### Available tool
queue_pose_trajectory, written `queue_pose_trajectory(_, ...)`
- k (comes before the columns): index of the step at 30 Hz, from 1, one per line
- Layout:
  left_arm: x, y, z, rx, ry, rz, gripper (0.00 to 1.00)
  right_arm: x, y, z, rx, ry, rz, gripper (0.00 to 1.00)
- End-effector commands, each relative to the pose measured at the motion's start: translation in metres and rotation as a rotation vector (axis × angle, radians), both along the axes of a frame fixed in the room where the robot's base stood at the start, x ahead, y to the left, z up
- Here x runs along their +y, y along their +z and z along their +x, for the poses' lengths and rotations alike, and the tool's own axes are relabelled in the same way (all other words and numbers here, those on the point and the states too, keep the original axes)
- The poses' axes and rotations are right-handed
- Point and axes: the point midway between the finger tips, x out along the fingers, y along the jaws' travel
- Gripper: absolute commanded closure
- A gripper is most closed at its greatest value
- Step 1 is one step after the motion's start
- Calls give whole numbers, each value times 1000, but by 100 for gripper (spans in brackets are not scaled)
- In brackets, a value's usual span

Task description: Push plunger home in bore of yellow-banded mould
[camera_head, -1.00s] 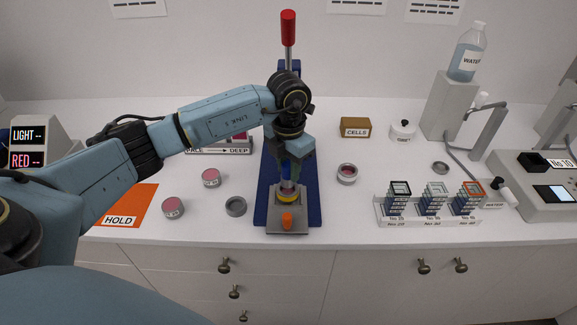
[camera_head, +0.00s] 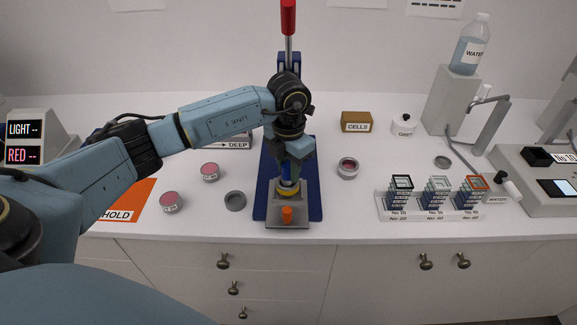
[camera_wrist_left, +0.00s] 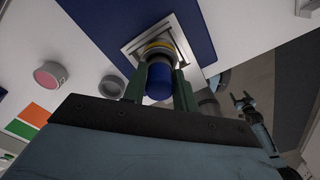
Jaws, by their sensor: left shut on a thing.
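The yellow-banded mould (camera_head: 287,191) stands on the press's grey base plate (camera_head: 274,222); its yellow band also shows in the left wrist view (camera_wrist_left: 158,46). My left gripper (camera_head: 288,172) is directly above the mould, pointing down. It is shut on the blue plunger (camera_wrist_left: 159,82), with a dark green finger on each side. The plunger is upright and in line with the mould, its lower end at the mould's top. The bore is hidden, so its depth cannot be told. My right gripper (camera_wrist_left: 243,101) shows small in the left wrist view, away from the bench, fingers apart.
The blue press base (camera_head: 309,205) has an orange knob (camera_head: 287,214) in front and a red-topped lever (camera_head: 288,15) behind. A pink jar (camera_head: 348,168) and sieve rack (camera_head: 432,207) stand right.

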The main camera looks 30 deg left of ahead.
Motion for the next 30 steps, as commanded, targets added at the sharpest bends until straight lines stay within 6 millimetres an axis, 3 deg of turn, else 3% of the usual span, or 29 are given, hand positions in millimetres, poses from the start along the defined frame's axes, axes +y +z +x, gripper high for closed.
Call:
queue_pose_trajectory(5,0,-5,0,-1,0,0,98,0,-4,0,0,0,0,24)
queue_pose_trajectory(6,0,-5,0,-1,0,0,69,0,-4,0,0,0,0,24)
queue_pose_trajectory(12,0,-4,0,-1,0,0,46,0,-3,0,0,0,0,24)
queue_pose_trajectory(23,0,4,1,-2,0,1,46,0,-4,0,1,0,0,24)
queue_pose_trajectory(30,0,50,1,-6,0,1,46,0,-6,0,1,0,0,24)
